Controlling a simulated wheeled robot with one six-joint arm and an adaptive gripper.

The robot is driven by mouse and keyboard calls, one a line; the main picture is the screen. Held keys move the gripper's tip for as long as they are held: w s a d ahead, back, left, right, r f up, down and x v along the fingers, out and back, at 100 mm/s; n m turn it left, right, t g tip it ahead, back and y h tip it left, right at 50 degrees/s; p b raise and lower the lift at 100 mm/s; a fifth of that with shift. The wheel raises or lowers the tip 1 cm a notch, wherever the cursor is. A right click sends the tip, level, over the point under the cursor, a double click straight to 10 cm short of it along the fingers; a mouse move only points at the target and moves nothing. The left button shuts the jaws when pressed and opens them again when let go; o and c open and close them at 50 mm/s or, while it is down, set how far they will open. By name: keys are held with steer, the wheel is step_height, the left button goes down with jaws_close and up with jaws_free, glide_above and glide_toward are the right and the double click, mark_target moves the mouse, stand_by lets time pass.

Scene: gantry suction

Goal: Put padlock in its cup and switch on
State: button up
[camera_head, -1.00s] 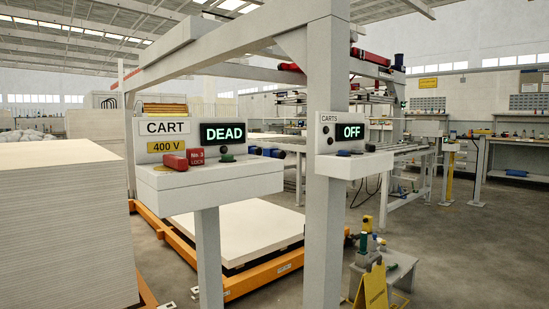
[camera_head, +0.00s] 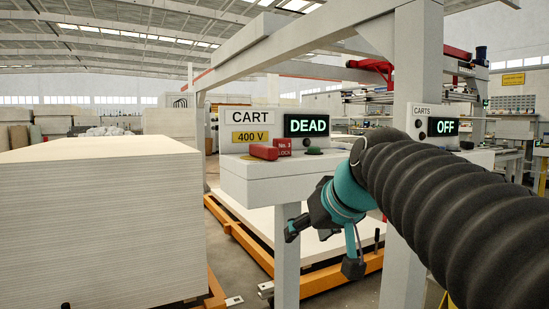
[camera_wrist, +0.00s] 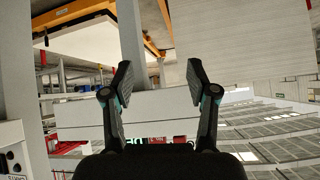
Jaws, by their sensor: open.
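A red block lettered "No. 3 LOCK" (camera_head: 284,147) and a plain red piece (camera_head: 264,152) sit together on the white CART shelf (camera_head: 262,188). Which one is the padlock, and whether a cup is there, I cannot tell. Behind them, a display (camera_head: 306,125) reads DEAD, with a dark knob below it and a green button (camera_head: 313,151) to the right. My gripper (camera_head: 322,250) is open and empty, below and in front of the shelf. In the wrist view its two fingers (camera_wrist: 158,82) stand apart, with the red pieces (camera_wrist: 180,139) small beyond them.
A second white box (camera_head: 465,158) on a post at right has a display reading OFF, partly behind my arm. A tall white sheet stack (camera_head: 100,225) stands at left.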

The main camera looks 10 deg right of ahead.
mark_target(285, 144)
steer(key=w+d+r+n+t+y+b, duration=0.1)
steer(key=w+d+r+t, duration=0.1)
steer(key=w+r, duration=0.55)
steer(key=w+d+r+n+t+y+b, duration=0.15)
steer(key=w+r, duration=0.25)
steer(key=r, duration=0.6)
steer(key=shift+t+h, duration=0.25)
steer(key=x, duration=0.7)
steer(key=shift+w+f, duration=0.1)
steer(key=shift+w, duration=0.05)
steer(key=shift+p+x, duration=0.35)
steer(key=shift+x, duration=2.75)
steer(key=shift+w+d, duration=0.1)
steer(key=shift+d, duration=0.05)
steer(key=shift+c, duration=0.2)
steer(key=c, duration=1)
steer(key=shift+o, duration=0.2)
